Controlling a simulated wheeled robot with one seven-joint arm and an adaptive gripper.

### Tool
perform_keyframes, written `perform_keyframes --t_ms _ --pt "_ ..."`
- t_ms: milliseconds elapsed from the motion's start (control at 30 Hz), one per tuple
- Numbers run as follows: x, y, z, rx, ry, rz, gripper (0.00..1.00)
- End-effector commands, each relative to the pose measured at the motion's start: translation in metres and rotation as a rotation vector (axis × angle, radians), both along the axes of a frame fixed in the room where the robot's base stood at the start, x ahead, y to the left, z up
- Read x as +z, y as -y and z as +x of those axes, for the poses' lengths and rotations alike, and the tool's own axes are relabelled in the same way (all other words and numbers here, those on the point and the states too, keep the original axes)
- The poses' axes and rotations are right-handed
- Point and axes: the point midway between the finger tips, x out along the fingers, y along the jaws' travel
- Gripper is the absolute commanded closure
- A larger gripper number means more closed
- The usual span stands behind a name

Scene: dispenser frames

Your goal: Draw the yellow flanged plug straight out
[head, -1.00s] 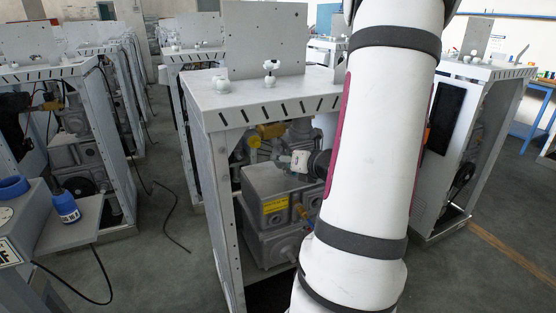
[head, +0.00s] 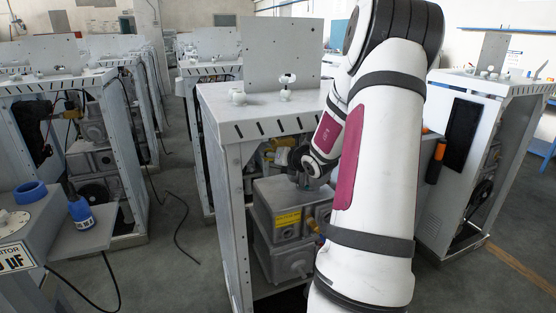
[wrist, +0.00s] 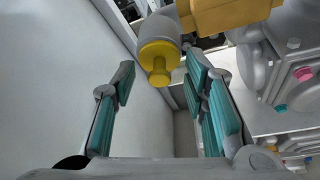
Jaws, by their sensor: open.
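The yellow flanged plug (wrist: 158,62) shows in the wrist view at the upper middle, with a round flange and a short knob facing my camera. It sits in the end of a grey cylindrical fitting (wrist: 160,29). My gripper (wrist: 160,82) is open, with a teal-padded finger on either side and the plug ahead between them, near the fingertips. I cannot tell whether either finger touches it. In the head view my arm hides the plug and most of my gripper at the frame's opening.
A yellow-orange block (wrist: 232,12) adjoins the fitting at upper right. A pale cabinet wall (wrist: 60,60) runs along the left. In the head view, the dispenser frame (head: 222,170) surrounds a grey pump unit (head: 285,200). A pink cap (wrist: 281,107) lies right.

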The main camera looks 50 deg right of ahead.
Motion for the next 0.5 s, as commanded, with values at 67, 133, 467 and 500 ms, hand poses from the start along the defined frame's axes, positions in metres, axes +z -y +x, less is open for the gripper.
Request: perform_keyframes --t_ms 67,133,467,500 --pt "-0.0005 0.0007 0.0021 0.000 0.001 0.000 0.60" --pt "-0.0006 0.0007 0.0025 0.000 0.001 0.000 0.60" --pt "-0.0007 0.0006 0.0020 0.000 0.000 0.000 0.94" --pt "-0.0007 0.0006 0.0020 0.000 0.000 0.000 1.00"
